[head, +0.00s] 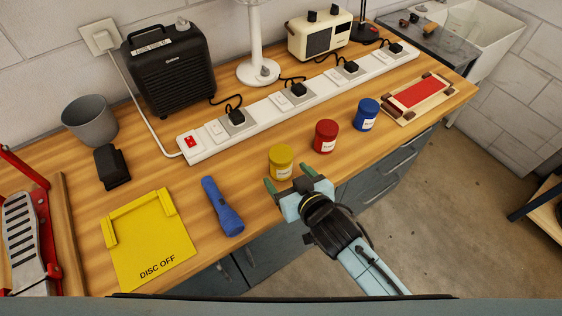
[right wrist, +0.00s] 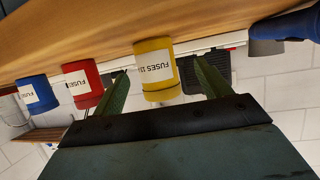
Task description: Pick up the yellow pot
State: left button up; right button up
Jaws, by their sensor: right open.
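The yellow pot (head: 281,162) stands upright on the wooden bench, near its front edge, in the head view. Its white label reads "FUSES" in the right wrist view (right wrist: 155,70). My right gripper (head: 289,177) is open, with its two green fingertips pointing at the pot from the front. In the right wrist view the pot shows between the open fingers (right wrist: 162,78), apparently a little beyond their tips. I cannot tell whether a finger touches it. My left gripper is not in view.
A red pot (head: 326,136) and a blue pot (head: 366,114) stand to the right. A blue flashlight (head: 222,206) and a yellow "DISC OFF" plate (head: 150,240) lie to the left. A long white power strip (head: 267,107) runs behind. Bare wood lies between flashlight and yellow pot.

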aim_at(286, 171)
jog(key=shift+d+x, duration=0.15)
jog(key=shift+x, duration=1.2)
jog(key=shift+d+x, duration=0.1)
jog(key=shift+x, duration=1.2)
jog(key=shift+w, duration=0.1)
jog(key=shift+c, duration=0.3)
jog(key=c, duration=1)
